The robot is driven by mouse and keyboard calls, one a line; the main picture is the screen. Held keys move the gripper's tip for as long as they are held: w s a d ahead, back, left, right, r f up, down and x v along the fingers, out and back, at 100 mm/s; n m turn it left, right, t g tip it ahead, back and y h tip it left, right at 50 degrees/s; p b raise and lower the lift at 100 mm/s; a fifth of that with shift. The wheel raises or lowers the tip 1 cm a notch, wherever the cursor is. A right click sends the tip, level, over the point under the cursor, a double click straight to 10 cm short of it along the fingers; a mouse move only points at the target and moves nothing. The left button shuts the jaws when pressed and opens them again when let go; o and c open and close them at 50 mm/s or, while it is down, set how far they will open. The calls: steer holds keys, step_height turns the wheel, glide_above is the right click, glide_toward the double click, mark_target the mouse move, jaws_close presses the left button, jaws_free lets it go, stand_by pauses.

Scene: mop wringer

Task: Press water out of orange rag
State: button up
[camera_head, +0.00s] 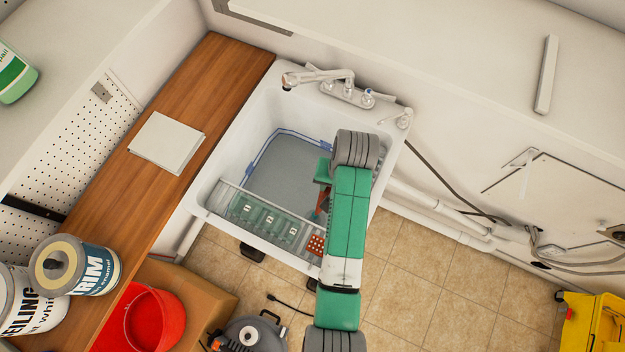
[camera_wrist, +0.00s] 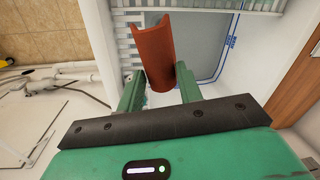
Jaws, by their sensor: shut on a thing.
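A curved orange rag (camera_wrist: 153,50) hangs stiffly between the two green fingers of my gripper (camera_wrist: 160,78) in the wrist view. My gripper is shut on its near end; the rest stretches away over the sink. In the head view, only a small strip of the rag (camera_head: 321,203) shows beside my green arm, which hides most of it. My gripper (camera_head: 322,184) is over the right side of the white sink (camera_head: 225,130). The sink's grey floor has a blue outline. I cannot tell whether the rag is wet.
The faucet (camera_head: 345,88) stands at the back rim. A wooden counter (camera_head: 190,100) is left; a red bucket (camera_head: 155,320) is below.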

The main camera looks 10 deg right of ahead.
steer(key=d+f+m+b, duration=0.2)
steer(key=d+f+b, duration=0.2)
steer(key=f, duration=0.6)
steer(key=shift+d+m+h, duration=0.3)
steer(key=shift+d+m, duration=0.1)
steer(key=shift+d, duration=0.7)
steer(key=shift+s+f+b, duration=0.1)
steer(key=shift+f+b, duration=0.3)
steer(key=shift+f, duration=0.1)
steer(key=shift+f+p, duration=0.1)
steer(key=shift+p, duration=1.25)
stand_by(4.0)
